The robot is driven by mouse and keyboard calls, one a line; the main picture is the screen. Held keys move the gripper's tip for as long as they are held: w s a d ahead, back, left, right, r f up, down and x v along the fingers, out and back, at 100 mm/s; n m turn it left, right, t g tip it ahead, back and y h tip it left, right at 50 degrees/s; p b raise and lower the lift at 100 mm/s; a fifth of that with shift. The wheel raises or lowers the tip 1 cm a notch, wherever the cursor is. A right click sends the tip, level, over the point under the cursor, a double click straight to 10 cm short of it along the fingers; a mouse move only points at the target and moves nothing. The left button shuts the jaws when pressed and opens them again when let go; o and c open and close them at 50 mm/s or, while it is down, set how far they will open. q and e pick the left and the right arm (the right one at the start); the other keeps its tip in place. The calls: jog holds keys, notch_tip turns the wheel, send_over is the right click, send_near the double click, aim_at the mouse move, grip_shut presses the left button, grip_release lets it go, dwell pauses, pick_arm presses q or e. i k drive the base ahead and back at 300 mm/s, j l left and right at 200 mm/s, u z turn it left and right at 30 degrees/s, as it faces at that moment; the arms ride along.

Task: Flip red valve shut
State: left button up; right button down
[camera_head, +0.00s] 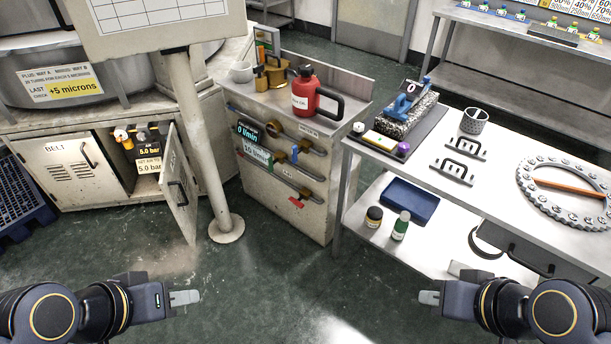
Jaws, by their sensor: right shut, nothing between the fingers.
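The red valve handle (297,203) is a small lever low on the front of the grey cabinet (305,226), near the right end of the lowest pipe. It hangs slightly tilted below the pipe; its exact angle to the pipe is hard to tell. A blue valve handle (294,155) stands upright on a pipe above it. My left gripper (185,297) is at the lower left, well apart from the cabinet; its fingers show side-on. My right gripper (429,297) is shut and empty at the lower right, also apart from the valves.
A post (203,150) with a round foot stands left of the cabinet. An open cupboard door (181,185) sticks out beyond it. A steel table (500,178) with a lower shelf stands right of the cabinet. The green floor (270,285) in front is clear.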

aim_at(293, 200)
jog(key=i+j, duration=0.15)
jog(key=i, duration=0.3)
jog(key=i+j+z, duration=0.15)
jog(key=i, duration=0.25)
jog(key=i+j, duration=0.2)
jog(key=i, duration=0.25)
